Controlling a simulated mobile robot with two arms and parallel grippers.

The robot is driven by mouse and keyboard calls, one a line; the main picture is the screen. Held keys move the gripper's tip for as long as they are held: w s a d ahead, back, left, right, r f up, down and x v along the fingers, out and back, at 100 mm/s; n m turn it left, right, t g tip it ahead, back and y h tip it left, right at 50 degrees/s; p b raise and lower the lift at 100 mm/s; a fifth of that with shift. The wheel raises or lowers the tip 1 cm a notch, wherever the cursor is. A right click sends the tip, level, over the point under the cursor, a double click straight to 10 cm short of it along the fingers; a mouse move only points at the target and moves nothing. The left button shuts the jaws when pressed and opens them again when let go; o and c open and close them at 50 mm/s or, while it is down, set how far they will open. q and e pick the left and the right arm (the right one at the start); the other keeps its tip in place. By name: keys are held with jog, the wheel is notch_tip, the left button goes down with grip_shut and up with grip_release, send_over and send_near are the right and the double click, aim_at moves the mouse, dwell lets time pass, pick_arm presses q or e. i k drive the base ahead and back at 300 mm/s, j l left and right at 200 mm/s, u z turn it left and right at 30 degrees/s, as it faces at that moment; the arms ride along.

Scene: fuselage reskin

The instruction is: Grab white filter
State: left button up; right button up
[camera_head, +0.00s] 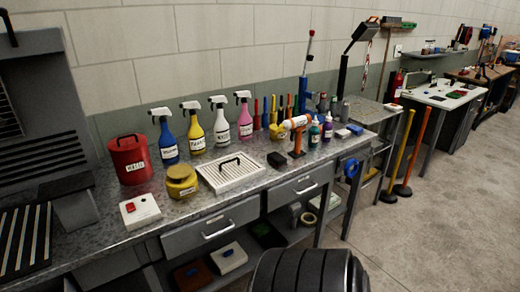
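The white filter (232,174) looks like a flat, slatted rectangular panel with a dark handle on top. It lies on the metal workbench (185,208), near the front edge and above the drawers. The yellow jar stands close to its left side, and a small black block lies a little to its right. Nothing covers the filter. Neither of my grippers is in view.
A red canister (130,160), a yellow jar (181,182) and a white switch box (140,211) stand left of the filter. Several spray bottles (195,132) stand behind it. An orange tool (296,138) and small bottles stand to the right.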

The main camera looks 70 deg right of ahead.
aim_at(224, 174)
jog(key=z, duration=2)
jog(key=i+l+u, duration=0.15)
jog(key=l+u, duration=0.15)
jog(key=u, duration=0.2)
jog(key=i+l+u, duration=0.15)
jog(key=l+u, duration=0.3)
jog(key=j, duration=0.1)
